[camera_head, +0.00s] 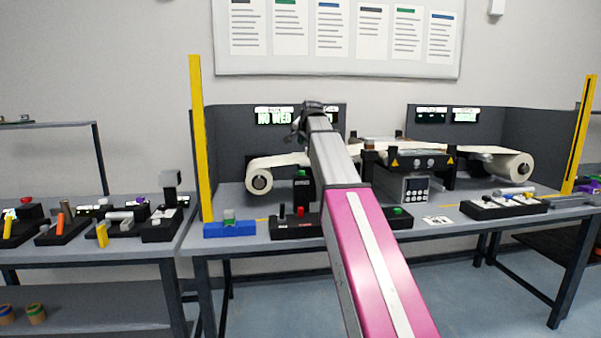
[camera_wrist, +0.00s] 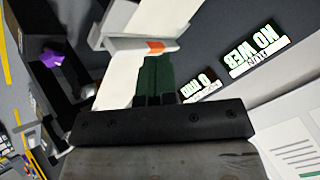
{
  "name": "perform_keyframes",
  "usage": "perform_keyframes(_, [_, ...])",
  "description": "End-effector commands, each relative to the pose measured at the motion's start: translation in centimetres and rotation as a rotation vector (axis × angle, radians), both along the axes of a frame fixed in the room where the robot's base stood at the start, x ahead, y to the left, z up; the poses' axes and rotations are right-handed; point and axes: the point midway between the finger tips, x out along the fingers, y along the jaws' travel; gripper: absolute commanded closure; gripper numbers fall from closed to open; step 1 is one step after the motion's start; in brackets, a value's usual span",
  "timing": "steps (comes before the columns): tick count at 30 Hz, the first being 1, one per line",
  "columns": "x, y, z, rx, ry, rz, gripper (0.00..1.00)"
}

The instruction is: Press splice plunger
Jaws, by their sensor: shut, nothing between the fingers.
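The conveyor machine with a white web strip (camera_head: 285,160) stands on the grey bench. My gripper shows in the wrist view (camera_wrist: 156,82) as two dark green fingers close together with nothing between them. In the head view, my arm's end hides much of the machine's middle, and the fingertips cannot be made out. In the wrist view, the fingertips are close to a light grey plate (camera_wrist: 122,43) with a small orange piece (camera_wrist: 156,47) over the white strip. I cannot tell whether they touch it. No part is clearly identifiable as the splice plunger.
White rolls (camera_head: 259,180) (camera_head: 516,168) sit at both ends of the strip. Dark panels with lit signs (camera_head: 274,116) stand behind. A black control box (camera_head: 297,228), blue block (camera_head: 230,229) and black tray (camera_head: 505,207) line the front. Yellow posts (camera_head: 201,140) flank the bench.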

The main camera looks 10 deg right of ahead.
Motion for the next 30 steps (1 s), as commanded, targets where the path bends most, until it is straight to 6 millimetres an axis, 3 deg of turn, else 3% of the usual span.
perform_keyframes(8, [-0.1, 0.0, -1.2, 0.0, 0.0, 0.0, 1.0])
perform_keyframes(24, [-0.1, 0.0, -7.5, 0.0, 0.001, 0.001, 1.0])
perform_keyframes(30, [0.0, 0.0, -8.7, 0.0, 0.0, 0.0, 1.0])
